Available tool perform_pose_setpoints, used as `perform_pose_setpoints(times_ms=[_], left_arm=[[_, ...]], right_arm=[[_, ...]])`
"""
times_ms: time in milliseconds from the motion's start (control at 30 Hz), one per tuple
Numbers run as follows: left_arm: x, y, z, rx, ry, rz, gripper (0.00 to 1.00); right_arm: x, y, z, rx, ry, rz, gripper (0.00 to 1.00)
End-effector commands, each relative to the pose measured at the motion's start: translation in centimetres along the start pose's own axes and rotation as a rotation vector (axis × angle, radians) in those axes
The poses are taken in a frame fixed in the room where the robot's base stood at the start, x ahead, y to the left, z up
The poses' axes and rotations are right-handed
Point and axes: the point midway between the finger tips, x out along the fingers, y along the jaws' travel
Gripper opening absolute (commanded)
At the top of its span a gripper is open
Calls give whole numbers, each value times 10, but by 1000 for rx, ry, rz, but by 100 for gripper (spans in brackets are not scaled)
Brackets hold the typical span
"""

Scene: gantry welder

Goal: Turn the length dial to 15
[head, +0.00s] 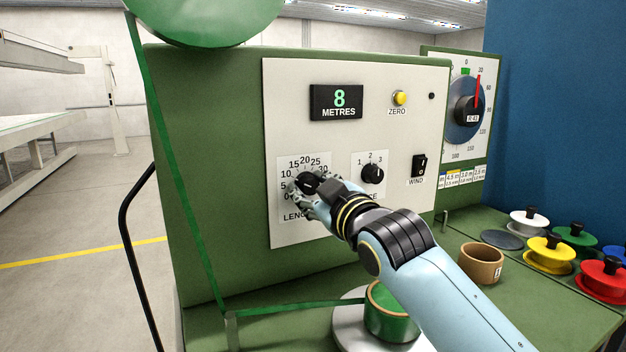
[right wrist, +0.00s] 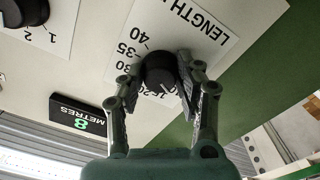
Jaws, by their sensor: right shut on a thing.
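The length dial (head: 312,180) is a black knob on a white scale plate, low on the left of the pale panel in the head view. My right gripper (head: 308,187) is shut on it and hides part of its scale. In the right wrist view, the picture is upside down and the dial (right wrist: 160,70) sits between the two fingers of my right gripper (right wrist: 162,84), one on each side. A white mark shows near the knob, but I cannot tell which number it points to. The display (head: 337,102) reads 8 METRES. My left gripper is not in view.
A smaller black selector knob (head: 372,174) marked 1 to 3 is right of the dial. A black WIND switch (head: 419,166) and a yellow ZERO button (head: 400,98) are further right. A brown cup (head: 482,264) and several coloured spools (head: 549,254) stand on the green bench.

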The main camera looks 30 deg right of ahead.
Motion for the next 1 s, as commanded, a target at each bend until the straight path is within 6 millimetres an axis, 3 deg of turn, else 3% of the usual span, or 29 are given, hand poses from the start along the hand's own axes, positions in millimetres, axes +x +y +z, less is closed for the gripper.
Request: perform_pose_setpoints(times_ms=[500,1000], left_arm=[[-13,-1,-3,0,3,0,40],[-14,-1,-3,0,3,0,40]], right_arm=[[0,-1,1,424,-3,-1,2],[0,-1,1,573,-4,-1,2]])
